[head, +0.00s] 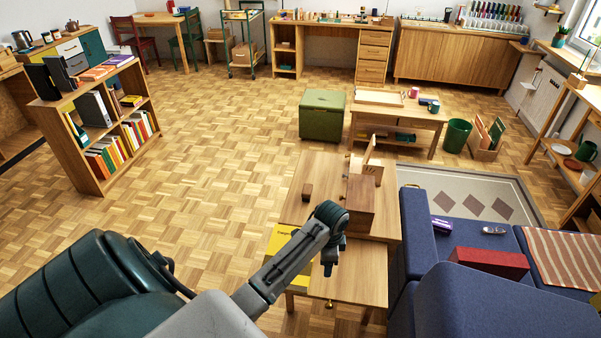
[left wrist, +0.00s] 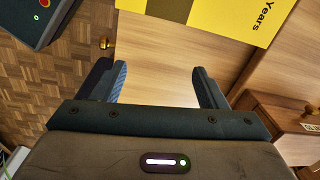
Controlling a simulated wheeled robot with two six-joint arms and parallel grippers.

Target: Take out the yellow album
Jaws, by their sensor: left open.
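The yellow album (head: 276,243) lies on the light wooden table (head: 325,170) in the head view, at its left side and partly hidden by my left arm. In the left wrist view the yellow album (left wrist: 232,18) shows at the top, with dark lettering reading "Years" and a darker yellow-brown patch; part is cut off by the frame. My left gripper (head: 329,268) hangs over the table, to the right of the album. My right gripper is not in view.
A wooden box (head: 360,208) with a raised panel stands on the table beside my wrist. A blue sofa (head: 480,300) is close on the right. A bookshelf (head: 100,130) stands far left; the floor between is clear.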

